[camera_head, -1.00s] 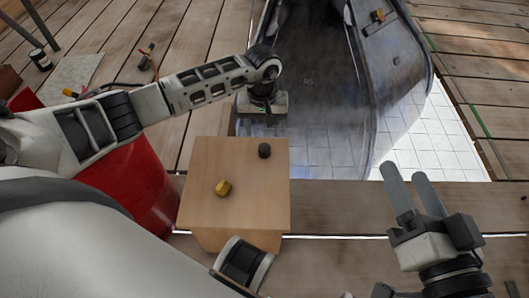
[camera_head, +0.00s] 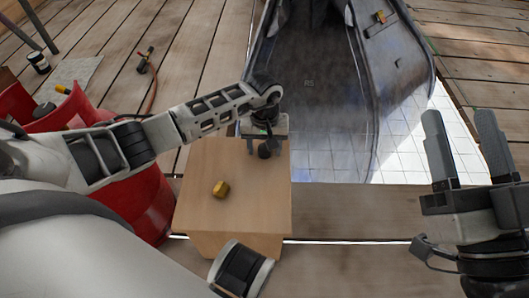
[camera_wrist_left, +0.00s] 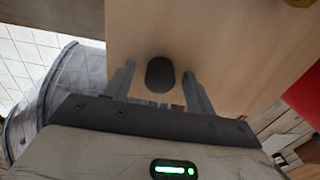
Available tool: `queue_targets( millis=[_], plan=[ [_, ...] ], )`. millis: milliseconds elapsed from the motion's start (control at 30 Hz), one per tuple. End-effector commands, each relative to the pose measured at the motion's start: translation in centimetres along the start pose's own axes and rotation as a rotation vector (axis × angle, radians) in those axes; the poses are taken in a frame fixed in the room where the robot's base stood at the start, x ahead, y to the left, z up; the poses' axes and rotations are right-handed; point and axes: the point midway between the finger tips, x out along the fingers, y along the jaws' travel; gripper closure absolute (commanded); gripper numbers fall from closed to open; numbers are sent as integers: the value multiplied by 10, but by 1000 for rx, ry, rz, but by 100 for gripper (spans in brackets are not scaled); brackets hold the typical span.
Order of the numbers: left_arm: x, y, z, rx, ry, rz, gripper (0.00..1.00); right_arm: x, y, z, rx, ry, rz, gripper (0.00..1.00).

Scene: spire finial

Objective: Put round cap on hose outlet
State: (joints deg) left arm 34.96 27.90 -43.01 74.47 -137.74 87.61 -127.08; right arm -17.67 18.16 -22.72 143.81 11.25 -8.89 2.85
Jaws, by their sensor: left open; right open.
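A dark round cap (camera_head: 264,151) stands on the top of a wooden box (camera_head: 235,215) near its far right corner. In the left wrist view the cap (camera_wrist_left: 160,75) sits between the two fingers, with a gap on each side. My left gripper (camera_head: 264,146) is open around it and not closed on it. My right gripper (camera_head: 461,128) is open and empty at the right, away from the box. A hose with a fitting (camera_head: 145,60) lies on the plank floor at upper left; I cannot tell whether its end is the outlet.
A brass hexagonal piece (camera_head: 220,189) lies on the box, left of the dark cap. A red drum (camera_head: 145,205) stands close to the box's left side. A large dark glossy structure (camera_head: 320,130) rises behind the box.

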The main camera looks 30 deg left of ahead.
Motion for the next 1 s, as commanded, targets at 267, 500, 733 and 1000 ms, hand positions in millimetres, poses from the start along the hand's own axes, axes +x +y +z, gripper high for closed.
queue_targets(
  millis=[267, 500, 733, 1000],
  plan=[
    [1, 0, 0, 0, 1, 0, 45, 1, 0, -2, -10, 11, -3, 45],
    [1, 0, 0, 0, 1, 0, 89, 0, 0, -2, -9, 10, -3, 45],
    [1, 0, 0, 0, 1, 0, 91, 1, 0, -2, -9, 10, -3, 45],
    [-12, 0, -1, 1, 4, 1, 91, 2, -1, -2, 21, -20, -2, 45]
  ],
)
